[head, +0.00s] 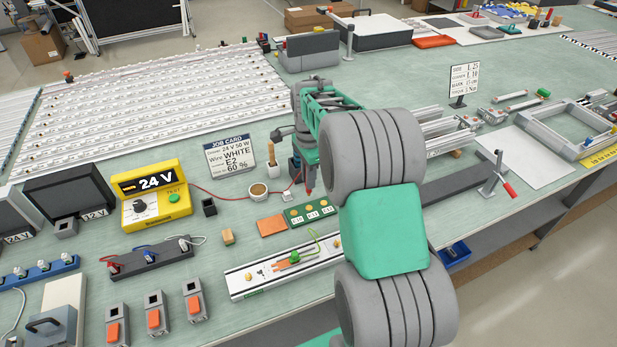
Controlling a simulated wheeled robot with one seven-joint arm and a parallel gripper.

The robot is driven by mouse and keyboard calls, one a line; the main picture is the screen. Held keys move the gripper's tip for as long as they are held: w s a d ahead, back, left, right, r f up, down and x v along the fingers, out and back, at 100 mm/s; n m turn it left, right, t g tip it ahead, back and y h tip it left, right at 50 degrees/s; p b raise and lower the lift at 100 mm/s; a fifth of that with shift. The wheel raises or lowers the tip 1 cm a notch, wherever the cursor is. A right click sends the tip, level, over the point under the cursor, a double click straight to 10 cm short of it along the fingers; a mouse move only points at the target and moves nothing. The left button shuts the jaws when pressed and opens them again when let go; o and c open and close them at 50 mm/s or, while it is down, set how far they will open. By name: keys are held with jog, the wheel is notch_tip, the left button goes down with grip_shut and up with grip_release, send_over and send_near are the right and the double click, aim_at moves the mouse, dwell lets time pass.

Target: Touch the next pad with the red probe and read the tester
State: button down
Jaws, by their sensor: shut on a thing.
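The red probe (309,191) points downward in my gripper (306,180), which is shut on it; my arm partly hides the fingers. Its tip appears just above and behind the green pad board (297,223), over its middle; I cannot tell whether it touches anything. The board has three round gold pads in a row with small labels below, too small to read surely. A red lead runs from the tester toward the probe.
An orange plate (272,227) lies beside the board. A white rail (262,278) lies in front.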

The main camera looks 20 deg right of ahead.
aim_at(309, 193)
jog(key=shift+w+d+f+m, duration=0.1)
jog(key=shift+d+m, duration=0.1)
jog(key=shift+m, duration=0.1)
jog(key=shift+a+f, duration=0.1)
jog(key=shift+f+b, duration=1.4)
jog(key=shift+f, duration=0.9)
jog(key=shift+f+b, duration=0.35)
jog(key=shift+f, duration=0.4)
dwell(0.8)
jog(key=shift+r+p, duration=1.95)
jog(key=shift+r, duration=1.2)
